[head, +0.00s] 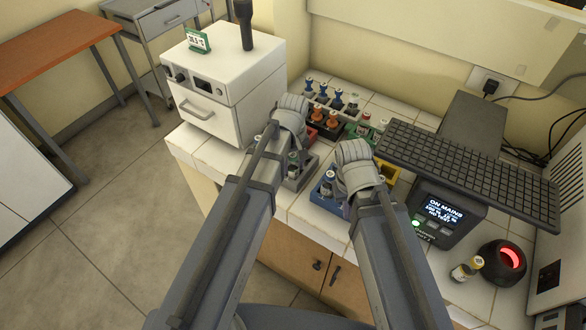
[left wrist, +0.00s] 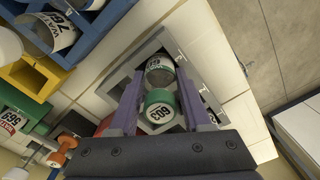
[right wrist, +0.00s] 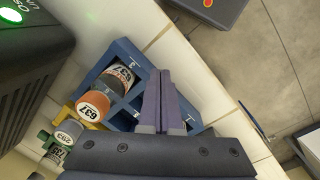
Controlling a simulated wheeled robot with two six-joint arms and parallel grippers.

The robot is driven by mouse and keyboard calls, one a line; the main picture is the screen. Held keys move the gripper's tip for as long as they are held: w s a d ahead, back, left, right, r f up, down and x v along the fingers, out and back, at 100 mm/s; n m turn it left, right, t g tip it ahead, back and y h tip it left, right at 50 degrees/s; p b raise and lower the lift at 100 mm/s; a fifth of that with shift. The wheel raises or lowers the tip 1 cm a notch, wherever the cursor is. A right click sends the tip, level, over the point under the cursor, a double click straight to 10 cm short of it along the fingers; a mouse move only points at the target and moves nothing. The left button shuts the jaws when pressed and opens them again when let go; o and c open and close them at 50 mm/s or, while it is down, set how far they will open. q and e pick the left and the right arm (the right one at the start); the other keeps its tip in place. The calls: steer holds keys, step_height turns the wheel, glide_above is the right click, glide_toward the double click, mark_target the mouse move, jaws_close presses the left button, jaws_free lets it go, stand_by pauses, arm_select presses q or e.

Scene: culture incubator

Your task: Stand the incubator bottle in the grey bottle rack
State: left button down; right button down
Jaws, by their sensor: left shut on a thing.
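The bottle with a green cap marked 603 (left wrist: 160,108) sits between the fingers of my left gripper (left wrist: 158,92), which is shut on it. Its white-labelled body (left wrist: 160,70) points down into an opening of the grey bottle rack (left wrist: 188,62); its base is hidden, so I cannot tell whether it rests on the rack floor. In the head view the grey rack (head: 308,172) stands near the counter's front edge, partly behind my left arm. My right gripper (right wrist: 160,76) is shut and empty over the blue rack (right wrist: 122,48).
The blue rack holds an orange-capped bottle marked 637 (right wrist: 96,102). Several racked bottles stand behind my grippers. A white cabinet (head: 228,95) stands left. A display unit (head: 440,212), a red-glowing round device (head: 508,260) and a loose bottle (head: 466,269) are at right.

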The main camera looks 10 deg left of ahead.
arm_select(q)
steer(key=shift+r, duration=0.1)
arm_select(e)
steer(key=shift+r, duration=0.1)
arm_select(q)
steer(key=shift+f, duration=0.25)
arm_select(e)
steer(key=shift+f, duration=0.25)
arm_select(q)
steer(key=shift+c, duration=1.8)
jaws_free()
steer(key=shift+r, duration=0.1)
arm_select(e)
steer(key=shift+r, duration=0.1)
steer(key=shift+r, duration=0.1)
arm_select(q)
step_height(320, 180, up, 12)
steer(key=p, duration=1.2)
steer(key=shift+r, duration=0.2)
steer(key=s+d+m+y, duration=0.1)
steer(key=s+d+m, duration=0.4)
steer(key=s+m, duration=0.5)
steer(key=s, duration=0.3)
steer(key=shift+d+m, duration=0.15)
steer(key=shift+m, duration=0.15)
arm_select(e)
step_height(320, 180, up, 12)
